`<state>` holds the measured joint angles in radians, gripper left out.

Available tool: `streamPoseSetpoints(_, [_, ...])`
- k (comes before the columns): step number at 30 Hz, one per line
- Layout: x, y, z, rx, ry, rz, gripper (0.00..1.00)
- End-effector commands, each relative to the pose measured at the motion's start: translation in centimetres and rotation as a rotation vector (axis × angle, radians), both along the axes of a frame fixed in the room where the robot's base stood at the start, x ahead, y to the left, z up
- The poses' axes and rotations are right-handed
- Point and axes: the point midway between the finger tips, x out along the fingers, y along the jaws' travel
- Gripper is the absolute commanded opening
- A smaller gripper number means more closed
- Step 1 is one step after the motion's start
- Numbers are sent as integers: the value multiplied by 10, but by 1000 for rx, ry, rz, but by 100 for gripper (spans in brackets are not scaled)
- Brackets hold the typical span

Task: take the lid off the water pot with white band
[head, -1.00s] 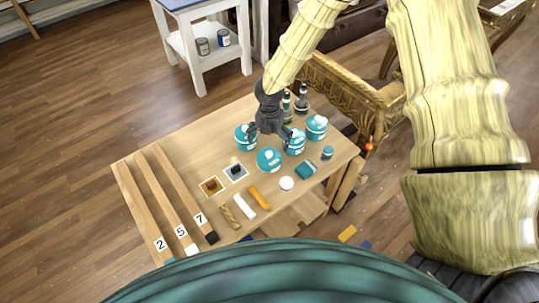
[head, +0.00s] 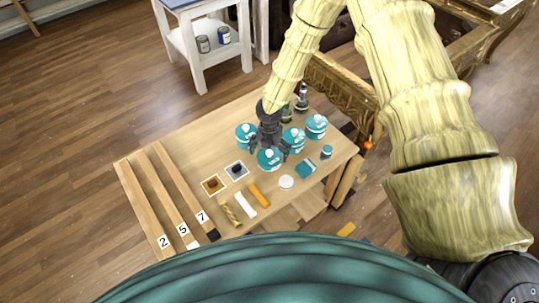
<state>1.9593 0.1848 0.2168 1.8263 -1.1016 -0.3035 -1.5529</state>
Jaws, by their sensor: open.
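Several teal pots with white-topped lids stand in a cluster on the wooden table: a left pot (head: 244,138), a front pot (head: 269,160), a middle-right pot (head: 293,142) and a right pot (head: 316,127). White markings show on their sides, but they are too small for me to tell which one is the white band. My gripper (head: 269,149) is dark and points down with its fingers spread. It is over or just behind the front pot, between the left and middle-right pots. I cannot tell whether it touches a lid.
Dark bottles (head: 302,99) stand behind the pots. A small teal jar (head: 326,152), a teal cloth-like item (head: 306,168) and a white round piece (head: 286,182) lie at the front right. Numbered wooden strips (head: 172,205) run along the left. The table's (head: 210,145) back left is clear.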

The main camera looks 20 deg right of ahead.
Motion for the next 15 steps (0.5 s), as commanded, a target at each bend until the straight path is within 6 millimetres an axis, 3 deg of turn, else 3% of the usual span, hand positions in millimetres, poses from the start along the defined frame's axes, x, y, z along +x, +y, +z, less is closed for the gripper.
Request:
streamPoseSetpoints(6, [0, 0, 0, 0, 0, 0, 100])
streamPoseSetpoints(15, [0, 0, 0, -1, 1, 0, 45])
